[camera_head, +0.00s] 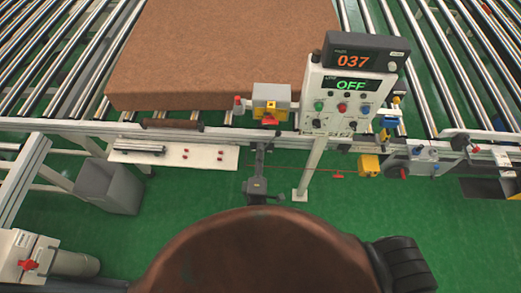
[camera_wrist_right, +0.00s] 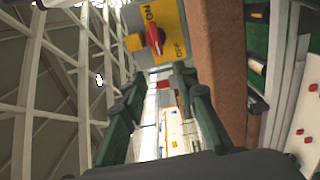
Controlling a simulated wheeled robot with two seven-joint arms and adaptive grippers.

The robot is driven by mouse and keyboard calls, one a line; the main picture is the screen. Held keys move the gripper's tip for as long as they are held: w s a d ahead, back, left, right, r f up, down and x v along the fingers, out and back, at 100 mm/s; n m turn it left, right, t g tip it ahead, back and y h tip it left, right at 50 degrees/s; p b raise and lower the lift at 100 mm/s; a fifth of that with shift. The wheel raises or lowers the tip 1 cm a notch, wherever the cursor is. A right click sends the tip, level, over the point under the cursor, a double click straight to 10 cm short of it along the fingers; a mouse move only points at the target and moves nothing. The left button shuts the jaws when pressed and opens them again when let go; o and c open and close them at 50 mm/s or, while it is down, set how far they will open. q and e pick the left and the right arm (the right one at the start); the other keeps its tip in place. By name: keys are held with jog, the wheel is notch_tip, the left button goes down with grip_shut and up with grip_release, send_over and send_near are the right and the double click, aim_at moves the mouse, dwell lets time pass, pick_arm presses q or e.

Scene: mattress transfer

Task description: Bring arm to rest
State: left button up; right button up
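A grey and yellow switch box (camera_head: 270,96) with a red knob stands on the conveyor's front rail. In the right wrist view its yellow face (camera_wrist_right: 168,25), marked ON and OFF, and the red knob (camera_wrist_right: 154,38) lie just beyond the fingertips. My right gripper (camera_head: 260,148) points at the box from the front, below it in the head view. In the wrist view its two dark fingers (camera_wrist_right: 160,85) are apart, with nothing held between them. My left gripper is not in view.
A brown mattress (camera_head: 215,50) lies on the roller conveyor behind the rail. A white shelf (camera_head: 172,154) and a grey bin (camera_head: 108,187) are at the left. Green floor shows in front.

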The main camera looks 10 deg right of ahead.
jog(key=shift+f, duration=0.1)
